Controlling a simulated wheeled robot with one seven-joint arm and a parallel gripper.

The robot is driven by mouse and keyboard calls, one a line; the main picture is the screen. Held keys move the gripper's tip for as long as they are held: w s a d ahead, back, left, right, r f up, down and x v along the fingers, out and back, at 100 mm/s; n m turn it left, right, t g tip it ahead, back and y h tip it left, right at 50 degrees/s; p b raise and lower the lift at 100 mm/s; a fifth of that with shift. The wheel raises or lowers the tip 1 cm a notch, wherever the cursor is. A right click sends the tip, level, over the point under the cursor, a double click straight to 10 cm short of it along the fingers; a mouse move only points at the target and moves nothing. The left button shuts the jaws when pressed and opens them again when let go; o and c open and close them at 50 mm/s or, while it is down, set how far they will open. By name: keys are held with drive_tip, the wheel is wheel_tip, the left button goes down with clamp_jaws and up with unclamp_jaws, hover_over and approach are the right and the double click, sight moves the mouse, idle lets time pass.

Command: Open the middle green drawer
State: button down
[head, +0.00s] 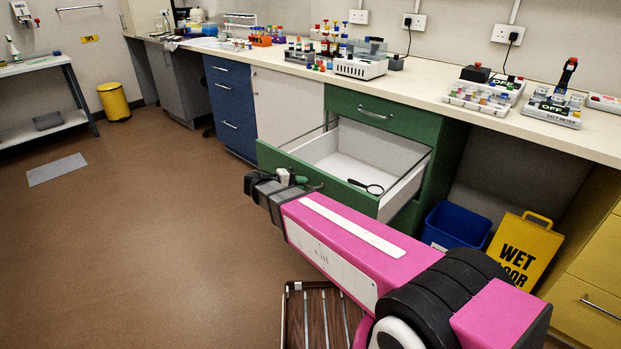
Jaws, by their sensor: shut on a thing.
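The green cabinet holds the middle green drawer (272,159), which is pulled well out. Its white inside shows, with a black-rimmed magnifying glass (367,187) lying in it. My gripper (303,183) is at the outer face of the drawer front, shut on its handle. The handle is mostly hidden by my gripper and pink arm. The top green drawer (380,117), with a metal bar handle, is shut above it. The lower green drawer (408,217) is mostly hidden behind the open drawer and my arm.
A blue bin (456,226) and a yellow wet-floor sign (527,252) stand right of the green cabinet. Blue drawers (231,105) and a white door are left. The bench top (440,88) carries racks and instruments. Brown floor at left is largely clear.

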drive_tip(key=shift+s+a, duration=0.65)
drive_tip(key=c, duration=1.2)
unclamp_jaws()
drive_tip(key=v, duration=1)
drive_tip(key=shift+s+a+r, duration=0.1)
drive_tip(key=shift+s+a, duration=0.1)
drive_tip(key=shift+a, duration=0.15)
